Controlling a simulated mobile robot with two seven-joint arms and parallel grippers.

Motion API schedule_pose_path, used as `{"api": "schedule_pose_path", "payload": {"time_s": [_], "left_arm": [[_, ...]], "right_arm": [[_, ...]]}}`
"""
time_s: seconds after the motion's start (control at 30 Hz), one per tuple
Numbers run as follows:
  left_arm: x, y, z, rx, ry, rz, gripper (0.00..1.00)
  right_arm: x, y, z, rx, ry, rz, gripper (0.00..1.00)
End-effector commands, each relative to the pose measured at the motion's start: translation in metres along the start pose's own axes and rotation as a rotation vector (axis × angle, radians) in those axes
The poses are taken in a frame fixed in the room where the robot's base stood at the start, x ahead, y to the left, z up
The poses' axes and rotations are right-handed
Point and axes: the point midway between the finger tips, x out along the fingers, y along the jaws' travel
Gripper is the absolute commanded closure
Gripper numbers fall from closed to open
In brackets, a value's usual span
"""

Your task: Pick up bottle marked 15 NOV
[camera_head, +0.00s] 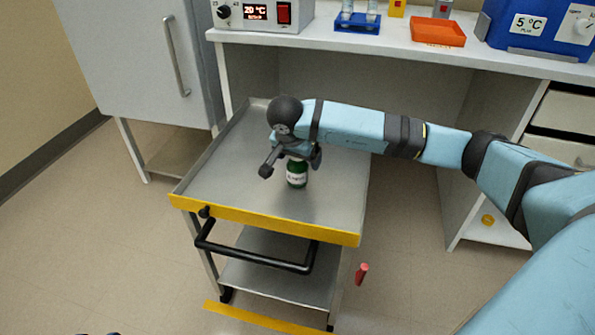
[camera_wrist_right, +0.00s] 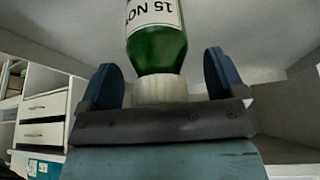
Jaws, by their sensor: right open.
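A green bottle (camera_head: 297,173) with a white label and pale cap stands upright on the top shelf of a metal cart (camera_head: 230,165). In the right wrist view the bottle (camera_wrist_right: 157,48) shows the label text "15 NOV". My right gripper (camera_head: 291,166) is open at the bottle's top. In the right wrist view its two fingers (camera_wrist_right: 161,80) stand on either side of the white cap (camera_wrist_right: 159,90), with gaps visible on both sides. My left gripper is not seen.
The cart has a yellow front edge (camera_head: 262,221) and a black handle (camera_head: 255,258). Behind it is a bench with a blue rack (camera_head: 357,22), an orange tray (camera_head: 438,33) and a blue device (camera_head: 545,25). A red object (camera_head: 361,273) shows beside the cart.

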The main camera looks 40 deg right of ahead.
Motion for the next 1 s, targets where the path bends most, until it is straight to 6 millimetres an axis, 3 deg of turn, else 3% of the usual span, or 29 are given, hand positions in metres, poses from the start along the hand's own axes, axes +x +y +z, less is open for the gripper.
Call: {"api": "schedule_pose_path", "payload": {"time_s": [0.07, 0.33, 0.73, 0.87, 1.0], "left_arm": [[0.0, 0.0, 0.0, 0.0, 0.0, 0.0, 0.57], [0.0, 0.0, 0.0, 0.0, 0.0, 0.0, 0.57], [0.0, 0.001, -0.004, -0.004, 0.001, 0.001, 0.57], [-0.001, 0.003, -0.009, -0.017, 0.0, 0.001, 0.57], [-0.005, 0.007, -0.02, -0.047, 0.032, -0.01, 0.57]], "right_arm": [[-0.001, 0.0, 0.0, 0.0, 0.0, 0.0, 0.11], [-0.001, 0.0, 0.0, 0.0, 0.0, 0.0, 0.69], [-0.009, 0.0, -0.004, 0.0, 0.0, -0.001, 0.69], [-0.025, -0.001, -0.011, 0.001, 0.002, -0.002, 0.69], [-0.054, -0.001, -0.023, 0.001, 0.002, -0.003, 0.69]]}}
